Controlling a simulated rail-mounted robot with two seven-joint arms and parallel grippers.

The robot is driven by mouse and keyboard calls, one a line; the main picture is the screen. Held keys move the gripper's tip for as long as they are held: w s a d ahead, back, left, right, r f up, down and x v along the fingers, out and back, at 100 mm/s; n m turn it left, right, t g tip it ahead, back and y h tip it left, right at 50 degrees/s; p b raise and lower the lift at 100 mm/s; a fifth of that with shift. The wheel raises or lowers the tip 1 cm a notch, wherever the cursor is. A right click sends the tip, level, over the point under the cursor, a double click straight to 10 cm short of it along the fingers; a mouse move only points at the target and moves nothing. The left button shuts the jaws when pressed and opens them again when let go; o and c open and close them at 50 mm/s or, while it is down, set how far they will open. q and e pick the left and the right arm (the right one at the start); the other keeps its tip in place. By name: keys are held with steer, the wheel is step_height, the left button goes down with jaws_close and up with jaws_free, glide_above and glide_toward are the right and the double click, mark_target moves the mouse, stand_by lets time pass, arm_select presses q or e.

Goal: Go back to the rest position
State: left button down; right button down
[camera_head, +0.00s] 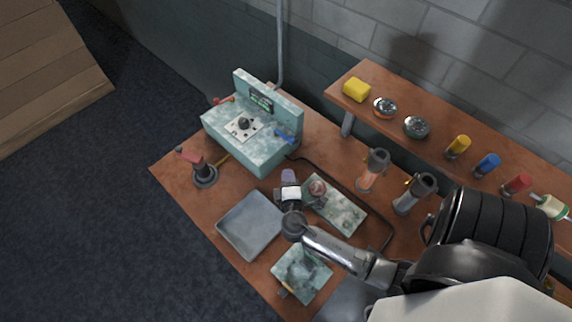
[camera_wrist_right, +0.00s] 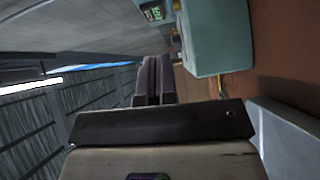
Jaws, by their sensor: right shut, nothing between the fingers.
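My right gripper (camera_head: 289,176) is above the brown workbench (camera_head: 232,180), between the grey tray and the teal machine. Its arm comes in from the lower right. In the right wrist view its two dark fingers (camera_wrist_right: 154,80) lie together with nothing between them. The teal machine (camera_head: 262,150) stands at the back of the bench, and its side also shows in the right wrist view (camera_wrist_right: 215,35), to the right of the fingers. My left gripper is in neither view.
A grey tray (camera_head: 250,226), a speckled plate (camera_head: 343,214) and a small tray (camera_head: 318,279) lie near the arm. Two metal cylinders (camera_head: 376,166) (camera_head: 418,190) stand to the right. A red-topped stand (camera_head: 204,174) is at left. A shelf (camera_head: 440,139) holds several small items.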

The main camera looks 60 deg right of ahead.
steer(key=shift+v, duration=0.75)
steer(key=shift+s, duration=0.1)
steer(key=s+f+m+g+y, duration=0.3)
steer(key=s+m+g+y, duration=0.1)
steer(key=m+g, duration=0.2)
steer(key=s+a+r+y, duration=0.3)
steer(key=s+a+y, duration=0.15)
steer(key=a, duration=0.25)
steer(key=s+a+r+y, duration=0.3)
steer(key=a+y, duration=0.3)
steer(key=a, duration=0.2)
steer(key=s+f+g, duration=0.1)
steer(key=s+f, duration=0.2)
steer(key=s, duration=0.1)
step_height(320, 180, up, 18)
steer(key=p, duration=1.7)
steer(key=shift+d+n, duration=0.25)
steer(key=shift+n, duration=0.15)
